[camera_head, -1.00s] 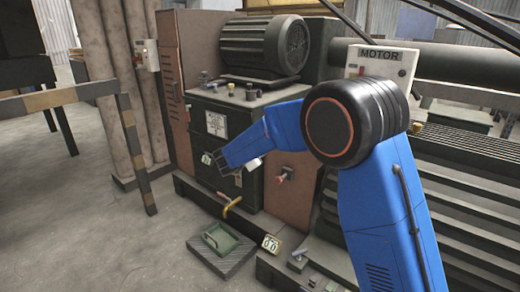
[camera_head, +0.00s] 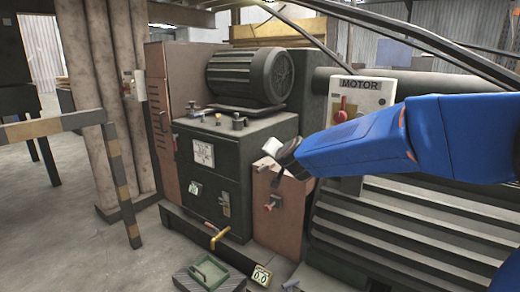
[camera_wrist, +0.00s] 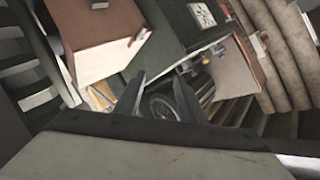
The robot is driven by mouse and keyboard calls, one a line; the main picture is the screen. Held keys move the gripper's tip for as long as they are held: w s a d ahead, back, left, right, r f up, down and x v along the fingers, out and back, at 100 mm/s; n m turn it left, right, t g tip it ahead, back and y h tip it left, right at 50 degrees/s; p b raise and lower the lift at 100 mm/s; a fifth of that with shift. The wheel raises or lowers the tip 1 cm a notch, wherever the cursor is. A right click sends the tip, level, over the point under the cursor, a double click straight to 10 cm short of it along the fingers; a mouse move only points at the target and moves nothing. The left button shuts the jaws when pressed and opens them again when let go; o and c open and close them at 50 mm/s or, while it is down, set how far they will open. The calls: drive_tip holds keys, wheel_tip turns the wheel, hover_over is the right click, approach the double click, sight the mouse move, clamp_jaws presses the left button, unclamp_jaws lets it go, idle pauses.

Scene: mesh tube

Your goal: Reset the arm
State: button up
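My blue arm reaches in from the right in the head view. My gripper (camera_head: 272,164) is at its left end, in front of the machine's upper right corner and over the brown box (camera_head: 280,208) in the picture. In the wrist view my gripper (camera_wrist: 158,92) has two dark fingers standing apart with nothing held between them. The ribbed motor (camera_wrist: 165,108) shows behind the gap, and the view is tilted.
The dark machine cabinet (camera_head: 215,170) carries the motor (camera_head: 250,77) on top. A MOTOR switch box (camera_head: 358,97) stands close behind my arm. A striped rail (camera_head: 118,170) is at left.

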drive_tip(key=s+d+f+n+g+h, duration=0.1)
drive_tip(key=s+d+f+n+g, duration=0.1)
drive_tip(key=s+d, duration=0.6)
drive_tip(key=s+d+f+n+g+h, duration=0.1)
drive_tip(key=s+d+f+g, duration=0.3)
drive_tip(key=s, duration=1.8)
drive_tip(key=s+d+f+n+g+h, duration=0.1)
drive_tip(key=s+d+f+n+g, duration=0.1)
drive_tip(key=s+d+f, duration=0.6)
drive_tip(key=s+d+g, duration=0.1)
drive_tip(key=s+d, duration=0.3)
drive_tip(key=s, duration=0.4)
drive_tip(key=shift+d+f+n, duration=0.25)
drive_tip(key=shift+n, duration=0.05)
